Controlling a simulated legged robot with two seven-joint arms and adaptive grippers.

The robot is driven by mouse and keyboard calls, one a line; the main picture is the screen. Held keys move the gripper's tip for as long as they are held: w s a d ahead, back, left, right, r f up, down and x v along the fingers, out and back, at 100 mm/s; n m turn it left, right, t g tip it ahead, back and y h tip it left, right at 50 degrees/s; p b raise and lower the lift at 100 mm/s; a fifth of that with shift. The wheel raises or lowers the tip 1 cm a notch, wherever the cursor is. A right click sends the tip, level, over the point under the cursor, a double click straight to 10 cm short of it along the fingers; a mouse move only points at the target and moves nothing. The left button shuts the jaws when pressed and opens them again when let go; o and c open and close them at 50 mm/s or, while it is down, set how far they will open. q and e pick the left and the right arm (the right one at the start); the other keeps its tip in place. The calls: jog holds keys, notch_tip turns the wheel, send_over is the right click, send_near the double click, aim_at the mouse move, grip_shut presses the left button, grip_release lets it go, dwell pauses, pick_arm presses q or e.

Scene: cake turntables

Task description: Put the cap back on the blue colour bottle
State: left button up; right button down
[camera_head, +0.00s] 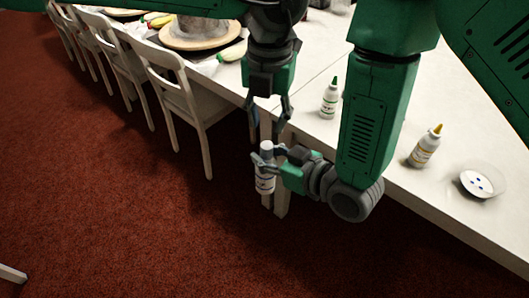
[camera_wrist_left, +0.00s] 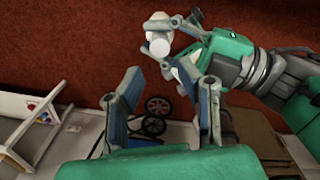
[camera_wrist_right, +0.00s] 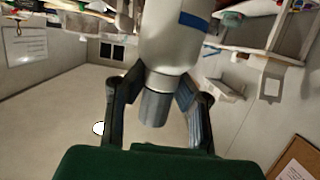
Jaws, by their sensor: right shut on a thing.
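A white bottle (camera_head: 264,182) with a blue band is held upright by my right gripper (camera_head: 268,156), beyond the table's front edge. Its top (camera_head: 266,146) is a plain pale cylinder without a coloured nozzle. In the right wrist view the silvery bottle body (camera_wrist_right: 170,45) narrows to a grey cylinder (camera_wrist_right: 154,108) between the fingers. In the left wrist view the round white top (camera_wrist_left: 159,44) is seen end-on. My left gripper (camera_head: 269,118) is open and empty above the bottle, fingers pointing down; it also shows in the left wrist view (camera_wrist_left: 170,95). I see no separate blue cap.
On the white table (camera_head: 385,190) stand a green-tipped bottle (camera_head: 329,101), a yellow-tipped bottle (camera_head: 424,148) and a white bowl (camera_head: 475,185) with blue spots. A turntable (camera_head: 170,40) is at the back left. White chairs (camera_head: 185,95) line the table. Red carpet is open below.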

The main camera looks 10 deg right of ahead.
aim_at(265, 145)
pick_arm(q)
notch_tip(265, 145, down, 8)
jog(key=shift+r, duration=0.25)
jog(key=shift+a, duration=0.1)
grip_shut()
jog(key=m, duration=0.6)
jog(key=shift+w+a, duration=0.1)
jog(key=shift+w, duration=0.05)
jog(key=shift+o, duration=1)
grip_release()
jog(key=shift+r, duration=0.1)
